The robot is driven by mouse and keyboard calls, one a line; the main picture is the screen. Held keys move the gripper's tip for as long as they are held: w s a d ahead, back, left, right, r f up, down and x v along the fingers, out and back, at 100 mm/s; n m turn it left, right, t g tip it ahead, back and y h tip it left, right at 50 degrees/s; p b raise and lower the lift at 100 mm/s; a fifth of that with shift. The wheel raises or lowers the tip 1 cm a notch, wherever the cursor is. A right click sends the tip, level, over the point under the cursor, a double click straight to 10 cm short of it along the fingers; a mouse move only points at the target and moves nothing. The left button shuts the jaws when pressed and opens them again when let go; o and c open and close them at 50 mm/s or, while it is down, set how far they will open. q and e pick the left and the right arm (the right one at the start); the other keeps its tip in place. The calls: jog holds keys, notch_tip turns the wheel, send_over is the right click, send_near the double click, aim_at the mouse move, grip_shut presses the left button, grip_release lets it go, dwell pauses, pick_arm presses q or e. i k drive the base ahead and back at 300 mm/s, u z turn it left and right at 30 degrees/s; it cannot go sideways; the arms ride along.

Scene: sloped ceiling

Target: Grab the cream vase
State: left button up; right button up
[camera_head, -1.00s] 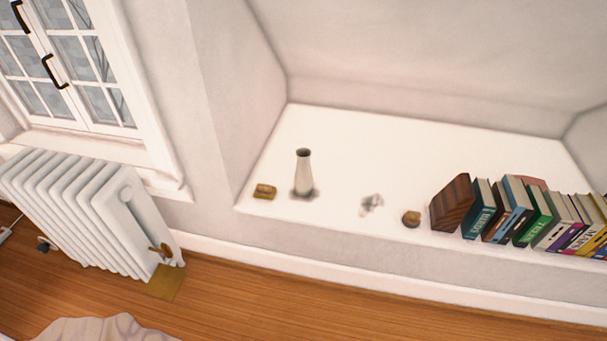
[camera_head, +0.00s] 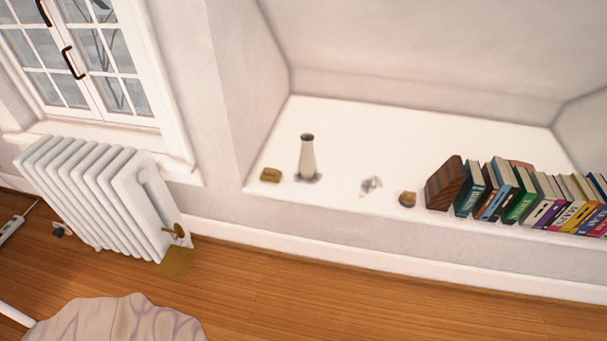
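The cream vase (camera_head: 307,158) stands upright on the white niche shelf (camera_head: 400,140), towards its left end. It is slim, with a narrow neck and a dark opening. Nothing touches it from above. Neither of my grippers shows in the head view.
A small brown-gold block (camera_head: 271,175) lies just left of the vase. A pale grey object (camera_head: 371,185) and a small brown object (camera_head: 407,199) sit to its right, then a wooden bookend (camera_head: 445,184) and books (camera_head: 520,196). A white radiator (camera_head: 105,195) and crumpled cloth (camera_head: 120,322) are at left.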

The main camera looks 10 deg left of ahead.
aim_at(306, 164)
jog(key=u, duration=0.85)
jog(key=i, duration=1.55)
jog(key=u, duration=0.2)
